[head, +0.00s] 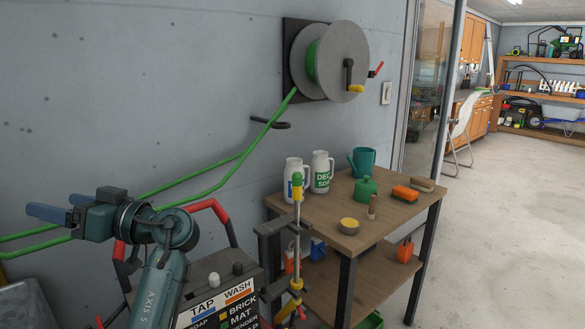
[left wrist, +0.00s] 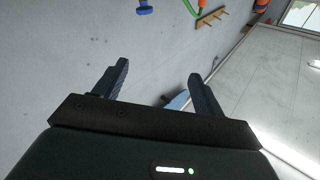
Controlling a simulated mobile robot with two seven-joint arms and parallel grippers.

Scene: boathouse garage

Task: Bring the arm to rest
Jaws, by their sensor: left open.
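My left arm (head: 165,280) rises from the bottom left of the head view, bent at the wrist. My left gripper (head: 38,213) points left in front of the grey wall. In the left wrist view the two dark fingers of the gripper (left wrist: 158,85) stand wide apart with nothing held between them. A small pale blue thing (left wrist: 178,101) shows beyond the right-hand finger, partly hidden. The green hose (head: 215,180) passes close behind my wrist and gripper in the head view; I cannot tell whether they touch. My right gripper is not in view.
A hose reel (head: 338,62) is on the wall. A wooden-topped cart (head: 395,222) holds jugs, a watering can and a sponge. A wash machine (head: 218,300) with red handles stands close by my forearm. The concrete floor (head: 510,220) at right is clear.

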